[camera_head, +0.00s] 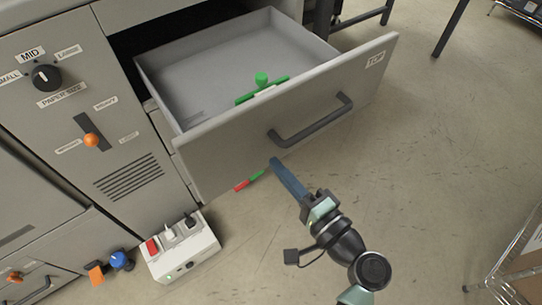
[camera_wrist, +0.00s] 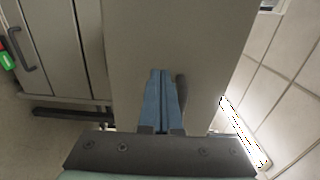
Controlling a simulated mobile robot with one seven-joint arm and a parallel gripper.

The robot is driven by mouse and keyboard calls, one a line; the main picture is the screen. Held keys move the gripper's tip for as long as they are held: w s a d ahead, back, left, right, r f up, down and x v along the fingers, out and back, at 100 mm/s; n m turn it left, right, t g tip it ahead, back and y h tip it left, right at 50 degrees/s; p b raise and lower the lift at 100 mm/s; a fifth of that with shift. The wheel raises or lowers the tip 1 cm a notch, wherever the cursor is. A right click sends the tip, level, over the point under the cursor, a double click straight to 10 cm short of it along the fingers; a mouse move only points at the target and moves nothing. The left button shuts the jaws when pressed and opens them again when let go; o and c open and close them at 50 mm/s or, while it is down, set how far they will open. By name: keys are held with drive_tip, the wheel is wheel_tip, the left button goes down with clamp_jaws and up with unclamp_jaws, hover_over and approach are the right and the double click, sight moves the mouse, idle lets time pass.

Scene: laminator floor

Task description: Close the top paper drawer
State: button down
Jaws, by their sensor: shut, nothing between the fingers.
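The top paper drawer (camera_head: 230,60) is pulled well out of the grey machine and looks mostly empty. Its front panel (camera_head: 225,155) carries a "TOP" label and a dark bar handle (camera_head: 312,122). My gripper (camera_head: 276,162) has its blue fingers together and empty. The fingertips are at the panel's outer face, just below and left of the handle in the head view. In the wrist view the closed fingers (camera_wrist: 162,73) point at the panel (camera_wrist: 180,35), with the handle (camera_wrist: 181,92) partly hidden beside them. I cannot tell whether they touch it.
Green pieces (camera_head: 262,79) show at the drawer's front edge. The machine's control panel has a black knob (camera_head: 46,77) and an orange lever (camera_head: 91,140). A white switch box (camera_head: 183,252) stands below it. A wire rack (camera_head: 520,265) is at lower right; the floor between is clear.

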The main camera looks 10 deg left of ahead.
sight(261, 149)
drive_tip(key=shift+x, duration=1.65)
